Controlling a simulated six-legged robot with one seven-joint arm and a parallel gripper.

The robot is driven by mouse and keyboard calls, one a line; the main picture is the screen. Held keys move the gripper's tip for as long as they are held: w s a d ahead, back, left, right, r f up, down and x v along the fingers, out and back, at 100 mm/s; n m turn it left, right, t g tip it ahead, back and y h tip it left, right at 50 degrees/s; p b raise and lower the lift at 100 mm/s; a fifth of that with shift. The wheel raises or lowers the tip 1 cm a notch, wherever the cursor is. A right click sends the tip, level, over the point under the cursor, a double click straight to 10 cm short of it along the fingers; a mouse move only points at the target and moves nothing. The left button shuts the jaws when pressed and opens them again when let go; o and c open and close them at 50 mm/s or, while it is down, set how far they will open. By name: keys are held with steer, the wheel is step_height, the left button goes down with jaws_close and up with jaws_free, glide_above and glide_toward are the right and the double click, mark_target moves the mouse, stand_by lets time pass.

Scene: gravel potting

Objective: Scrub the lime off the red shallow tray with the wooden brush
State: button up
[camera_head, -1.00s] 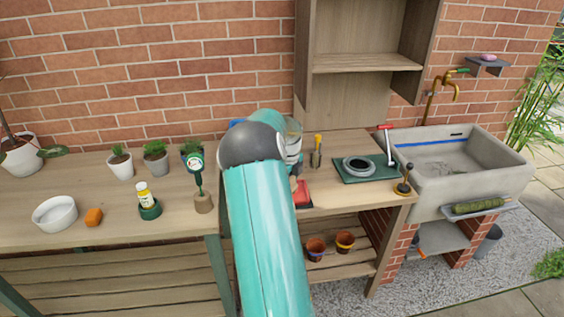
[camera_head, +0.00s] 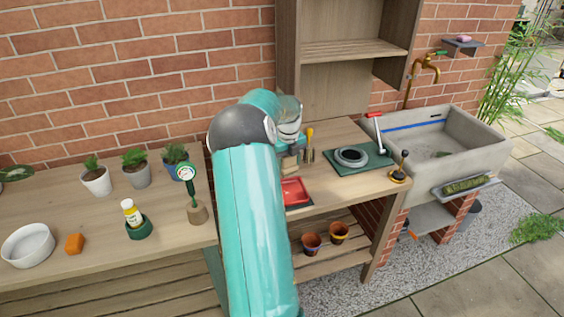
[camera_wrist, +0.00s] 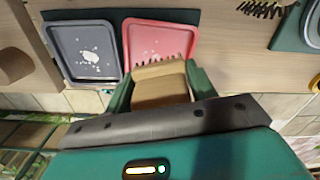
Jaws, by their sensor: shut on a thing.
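The red shallow tray (camera_head: 294,191) lies on the bench just right of my arm. It also shows in the wrist view (camera_wrist: 160,36), on a dark mat. My gripper (camera_wrist: 158,84) is shut on the wooden brush (camera_wrist: 160,88), a pale block gripped between the green fingers. The brush's dark bristles show at the near edge of the red tray; whether they touch it I cannot tell. The red surface in view looks clear of white patches, but the brush hides its near part.
A grey tray (camera_wrist: 90,60) with white patches lies left of the red one. A green mat (camera_head: 377,160) with a round grey dish is to the right, beside the stone sink (camera_head: 455,150). Potted plants and a moisture meter (camera_head: 188,185) stand left of my arm.

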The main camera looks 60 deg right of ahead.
mark_target(288, 175)
steer(key=shift+w+f, duration=0.2)
steer(key=shift+f, duration=0.2)
steer(key=shift+s+f, duration=0.25)
steer(key=shift+f, duration=0.1)
step_height(288, 175, down, 3)
steer(key=shift+s+f, duration=0.1)
steer(key=shift+f, duration=0.6)
steer(key=shift+f, duration=1)
steer(key=shift+w+a, duration=0.1)
steer(key=shift+w, duration=0.1)
steer(key=shift+w+a, duration=1.1)
steer(key=shift+w, duration=0.25)
steer(key=shift+s+d, duration=1.15)
steer(key=shift+s, duration=0.25)
